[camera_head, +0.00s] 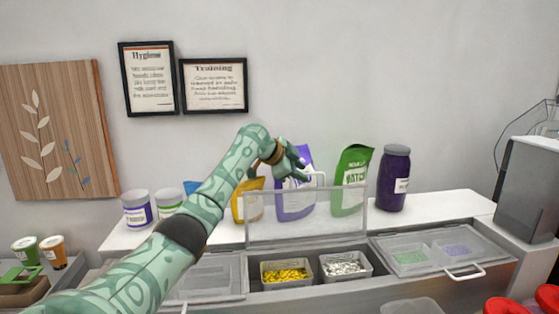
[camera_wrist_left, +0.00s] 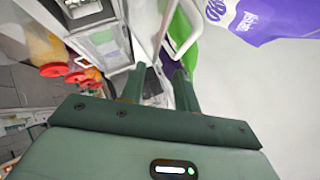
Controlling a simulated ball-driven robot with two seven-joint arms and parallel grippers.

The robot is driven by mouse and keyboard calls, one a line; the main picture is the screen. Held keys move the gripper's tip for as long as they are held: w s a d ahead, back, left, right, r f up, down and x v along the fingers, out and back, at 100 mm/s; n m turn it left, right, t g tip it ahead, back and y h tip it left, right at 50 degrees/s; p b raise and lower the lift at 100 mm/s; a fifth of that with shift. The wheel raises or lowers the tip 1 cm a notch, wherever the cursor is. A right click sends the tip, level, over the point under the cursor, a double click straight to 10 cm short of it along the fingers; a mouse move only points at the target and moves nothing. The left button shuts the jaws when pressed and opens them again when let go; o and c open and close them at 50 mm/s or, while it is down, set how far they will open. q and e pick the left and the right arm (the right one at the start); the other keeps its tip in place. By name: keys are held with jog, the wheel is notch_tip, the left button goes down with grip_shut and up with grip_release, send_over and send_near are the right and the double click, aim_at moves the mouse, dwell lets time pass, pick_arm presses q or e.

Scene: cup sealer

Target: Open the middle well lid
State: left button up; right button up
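The middle well lid (camera_head: 272,225) is a clear panel with a pale frame, standing upright at the back of its open well. Its white handle (camera_head: 322,180) is at the top edge; a white loop that looks like this handle (camera_wrist_left: 192,40) shows just beyond the fingers in the left wrist view. My left gripper (camera_head: 300,168) is beside the handle at the lid's top. Its fingers (camera_wrist_left: 160,72) are apart with nothing visible between them. Whether a finger touches the handle I cannot tell. My right gripper is not in view.
The open well holds a yellow-filled tub (camera_head: 286,284) and a silver-filled tub (camera_head: 345,277). The right well lid (camera_head: 435,245) lies closed. Pouches, including a green one (camera_head: 350,180), and a dark jar (camera_head: 394,180) stand on the ledge behind. Red-topped items (camera_head: 500,306) are at lower right.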

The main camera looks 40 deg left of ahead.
pick_arm(q)
jog(key=b+v, duration=0.1)
jog(key=v, duration=0.8)
jog(key=shift+s, duration=0.25)
